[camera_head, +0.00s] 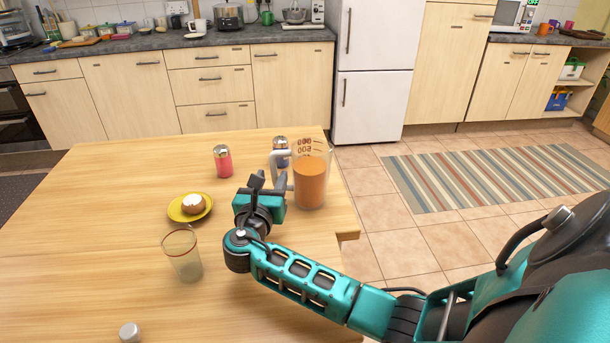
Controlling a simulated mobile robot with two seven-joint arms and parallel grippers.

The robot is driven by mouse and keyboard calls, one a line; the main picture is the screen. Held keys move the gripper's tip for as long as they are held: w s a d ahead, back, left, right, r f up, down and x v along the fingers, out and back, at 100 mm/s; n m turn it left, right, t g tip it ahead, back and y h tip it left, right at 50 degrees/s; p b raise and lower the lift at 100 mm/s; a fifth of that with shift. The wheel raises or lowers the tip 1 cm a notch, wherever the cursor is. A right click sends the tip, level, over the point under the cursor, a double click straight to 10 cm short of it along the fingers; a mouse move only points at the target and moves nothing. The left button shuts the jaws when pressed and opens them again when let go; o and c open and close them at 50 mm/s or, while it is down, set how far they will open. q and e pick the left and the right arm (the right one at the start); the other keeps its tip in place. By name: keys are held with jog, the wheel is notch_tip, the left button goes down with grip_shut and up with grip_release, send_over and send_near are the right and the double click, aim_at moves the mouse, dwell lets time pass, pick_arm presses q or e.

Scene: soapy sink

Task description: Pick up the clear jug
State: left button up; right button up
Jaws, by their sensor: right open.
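The clear jug (311,181) stands upright near the right edge of the wooden table. It holds an orange-brown liquid and has dark red markings near its rim. Its handle is on the left side, toward my right gripper. My right gripper (268,183) is open close to the left of the jug, around or just beside the handle; I cannot tell whether it touches. Part of the handle is hidden by the gripper. My left gripper is out of view.
On the table (110,240) are a red shaker (222,162), a blue shaker (280,152) just behind the jug, a yellow saucer (176,214) with an egg (193,204), a glass (183,256) and a small white-topped item (129,333). The table's left part is clear.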

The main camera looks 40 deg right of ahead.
aim_at(273, 174)
jog(key=x, duration=0.3)
jog(key=shift+w+d, duration=0.1)
jog(key=shift+c, duration=0.2)
grip_shut()
dwell(1.0)
jog(key=shift+r, duration=0.1)
